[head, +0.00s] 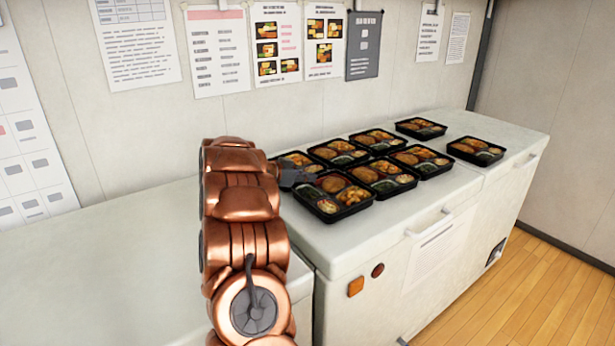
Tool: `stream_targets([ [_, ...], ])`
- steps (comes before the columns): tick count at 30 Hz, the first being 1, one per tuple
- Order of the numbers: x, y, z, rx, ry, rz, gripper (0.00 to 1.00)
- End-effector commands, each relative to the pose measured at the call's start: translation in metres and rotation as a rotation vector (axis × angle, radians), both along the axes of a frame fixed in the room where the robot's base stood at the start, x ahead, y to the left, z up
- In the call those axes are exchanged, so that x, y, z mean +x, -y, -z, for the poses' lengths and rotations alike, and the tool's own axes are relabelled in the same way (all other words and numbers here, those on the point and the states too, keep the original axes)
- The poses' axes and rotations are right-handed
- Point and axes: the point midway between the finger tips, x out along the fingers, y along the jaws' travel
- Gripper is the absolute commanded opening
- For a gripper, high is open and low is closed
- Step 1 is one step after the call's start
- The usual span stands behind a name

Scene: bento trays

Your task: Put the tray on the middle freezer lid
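Several black bento trays with mixed food sit close together on the white middle freezer lid (345,238). The nearest tray (333,195) lies toward the lid's front left. Another tray (297,160) at the back left is partly hidden behind my copper arm. My gripper (292,178) shows only as a small dark part at the left edge of the group, close to these two trays. My arm hides most of it. I cannot tell whether its fingers touch or hold a tray.
Two trays stand apart at the right, a rear one (420,128) and a front one (475,150), apparently on the right freezer lid (500,130). The left freezer lid (90,270) is bare. A wall with posted sheets (218,50) rises behind. Wooden floor (510,290) is clear at lower right.

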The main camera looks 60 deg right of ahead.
Motion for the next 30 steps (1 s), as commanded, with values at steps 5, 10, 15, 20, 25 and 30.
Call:
stream_targets([
  [5, 0.0, 0.0, 0.004, 0.002, -0.001, 0.001, 0.0],
  [10, 0.0, -0.001, 0.009, 0.003, -0.001, 0.0, 0.0],
  [15, 0.0, -0.001, 0.012, 0.008, -0.001, 0.001, 0.18],
  [20, -0.001, -0.002, 0.014, 0.011, -0.002, 0.002, 0.31],
  [25, -0.001, -0.002, 0.016, 0.014, -0.004, 0.002, 0.31],
  [30, -0.001, -0.002, 0.016, 0.015, -0.006, 0.002, 0.31],
])
